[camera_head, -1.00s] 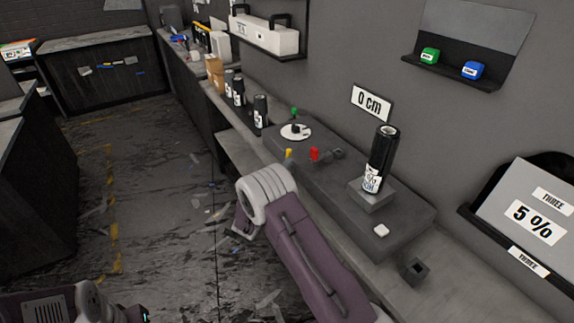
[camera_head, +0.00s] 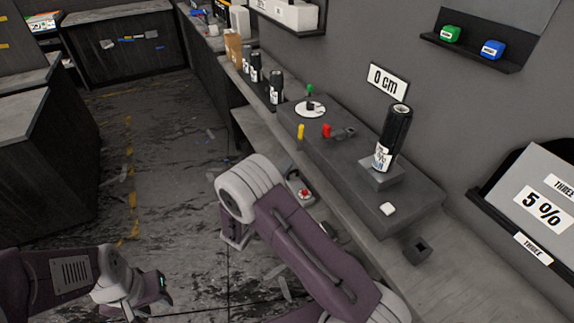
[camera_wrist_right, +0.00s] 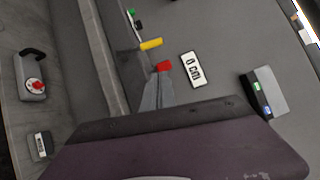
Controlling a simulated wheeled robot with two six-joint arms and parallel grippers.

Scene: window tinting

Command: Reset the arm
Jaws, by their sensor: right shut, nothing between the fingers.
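My right arm fills the lower middle of the head view, bent, with its pale joint in front of the bench. The right gripper is hidden there. In the right wrist view its tapered grey fingers (camera_wrist_right: 157,88) look shut and empty, with a red control just beyond their tips. My left gripper (camera_head: 128,311) is low at the left, partly cut off by the bottom edge; its jaw state is unclear. A black roll (camera_head: 393,137) stands upright on a small block on the grey console (camera_head: 350,178). The red control (camera_head: 326,130) and yellow control (camera_head: 301,131) are on the console's near side.
The "0 cm" sign (camera_head: 388,82) is on the wall; it also shows in the right wrist view (camera_wrist_right: 194,70). Several black rolls stand farther back. A "5 %" panel (camera_head: 541,207) is at right. Floor at left is open.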

